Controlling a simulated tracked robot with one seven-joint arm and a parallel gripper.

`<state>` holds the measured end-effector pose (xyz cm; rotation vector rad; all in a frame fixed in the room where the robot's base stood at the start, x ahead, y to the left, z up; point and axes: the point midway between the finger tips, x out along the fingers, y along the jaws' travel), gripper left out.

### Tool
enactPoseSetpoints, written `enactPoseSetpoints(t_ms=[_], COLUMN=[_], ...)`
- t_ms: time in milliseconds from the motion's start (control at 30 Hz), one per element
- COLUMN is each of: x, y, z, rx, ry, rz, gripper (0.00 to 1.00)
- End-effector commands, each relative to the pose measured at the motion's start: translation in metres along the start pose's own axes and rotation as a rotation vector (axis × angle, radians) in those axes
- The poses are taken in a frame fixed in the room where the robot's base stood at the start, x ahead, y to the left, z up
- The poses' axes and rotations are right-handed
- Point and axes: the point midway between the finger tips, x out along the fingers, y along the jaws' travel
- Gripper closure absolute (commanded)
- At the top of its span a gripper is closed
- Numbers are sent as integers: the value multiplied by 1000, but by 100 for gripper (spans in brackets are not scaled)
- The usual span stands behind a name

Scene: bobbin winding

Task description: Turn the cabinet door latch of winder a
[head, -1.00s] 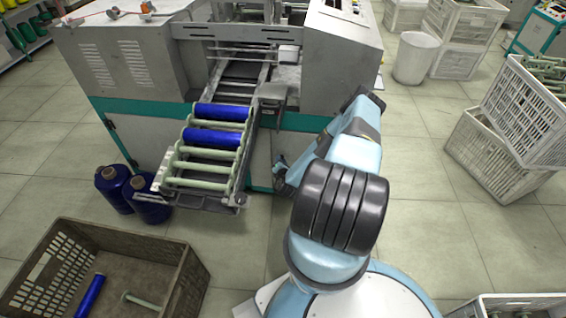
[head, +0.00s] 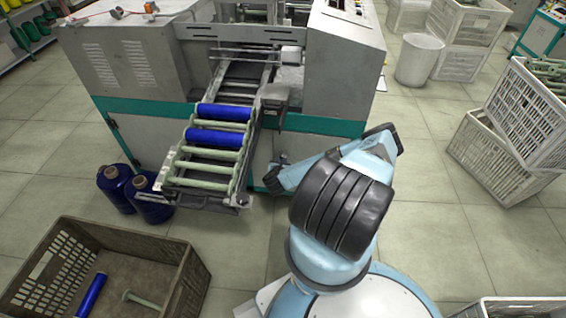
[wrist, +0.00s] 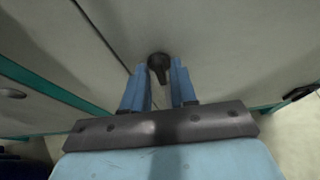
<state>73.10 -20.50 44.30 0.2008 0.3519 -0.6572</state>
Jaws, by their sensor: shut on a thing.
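The winder (head: 170,65) stands ahead in the head view, a grey machine with a teal band and grey cabinet doors below. In the wrist view the black door latch (wrist: 158,61) has a round base and a short handle on the grey cabinet door (wrist: 215,50), close to a door seam. My gripper (wrist: 160,72) has its two blue fingers on either side of the latch handle and is shut on it. In the head view my gripper (head: 274,177) is at the lower cabinet front, right of the roller rack; the latch is hidden there.
The roller rack (head: 208,160) with blue bobbins juts out left of my gripper. Blue yarn cones (head: 114,186) stand beside it. A brown crate (head: 185,275) is at front left. White crates (head: 490,160) stand at right, with clear floor between.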

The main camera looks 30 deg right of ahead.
Motion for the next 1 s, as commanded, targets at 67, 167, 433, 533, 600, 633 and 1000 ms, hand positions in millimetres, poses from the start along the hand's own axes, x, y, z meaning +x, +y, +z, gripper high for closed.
enactPoseSetpoints(t_ms=[67, 167, 433, 533, 600, 633, 1000], x=[1, 2, 2, 2, 2, 2, 2], y=[-2, -2, -2, -3, -3, -3, -2], z=[-3, -3, -3, -3, -3, -3, -1], rx=[-25, -50, -81, -83, -82, -82, -81], ry=[6, 5, 5, 4, 4, 4, 2], rz=[-15, -25, -38, -39, -40, -40, -39], gripper=[100, 100, 100, 100, 100, 100, 64])
